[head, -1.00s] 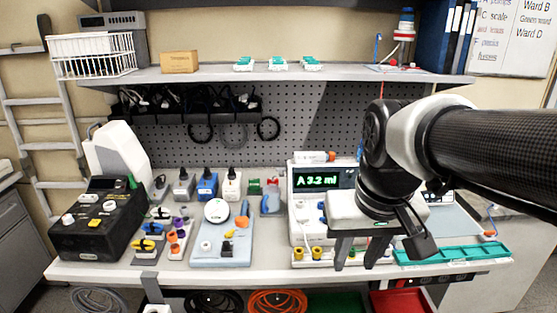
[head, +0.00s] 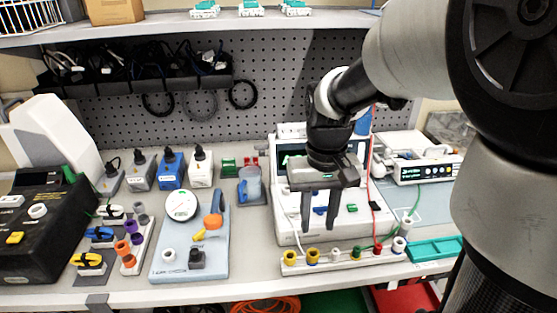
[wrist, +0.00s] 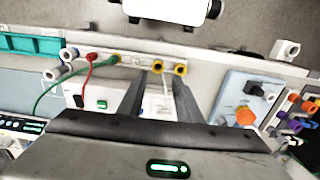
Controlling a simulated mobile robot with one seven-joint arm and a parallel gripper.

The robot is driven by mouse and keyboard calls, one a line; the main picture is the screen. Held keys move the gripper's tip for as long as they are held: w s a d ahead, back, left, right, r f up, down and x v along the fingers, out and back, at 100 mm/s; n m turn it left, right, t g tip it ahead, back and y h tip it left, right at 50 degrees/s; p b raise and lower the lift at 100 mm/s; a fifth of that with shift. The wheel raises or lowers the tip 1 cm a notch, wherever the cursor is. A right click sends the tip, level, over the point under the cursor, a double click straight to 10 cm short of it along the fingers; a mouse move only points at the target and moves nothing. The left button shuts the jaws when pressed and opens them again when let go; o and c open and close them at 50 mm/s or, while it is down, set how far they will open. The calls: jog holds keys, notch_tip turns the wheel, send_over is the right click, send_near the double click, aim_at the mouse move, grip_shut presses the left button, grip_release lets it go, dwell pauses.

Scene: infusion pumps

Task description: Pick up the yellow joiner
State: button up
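A yellow piece with black parts (head: 87,259), the likely yellow joiner, sits at the front of a small stand left of the blue board. A blue one (head: 99,234) and a white one (head: 111,211) sit behind it. Yellow sockets (head: 290,257) on the white strip and a yellow part (head: 199,236) on the board are also in view. My gripper (head: 318,222) is open and empty, pointing down over the white pump unit, well right of the yellow piece. In the wrist view its two fingers (wrist: 160,82) stand apart with nothing between them.
The blue board (head: 160,264) with a gauge lies between my gripper and the small stand. A white socket strip (head: 340,258) with red and green leads lies along the front edge. A black control box (head: 40,250) stands at far left. A shelf hangs above.

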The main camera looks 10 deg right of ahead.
send_over(314, 252)
jog(key=s, duration=0.2)
jog(key=f, duration=0.6)
jog(key=shift+a+f+b, duration=0.2)
jog(key=shift+a+b, duration=0.15)
jog(key=shift+w+d+f+b, duration=0.1)
jog(key=shift+w+f+b, duration=0.15)
jog(key=shift+f, duration=1.2)
jog(key=shift+w+f+b, duration=0.2)
jog(key=shift+f, duration=1.2)
jog(key=c, duration=0.8)
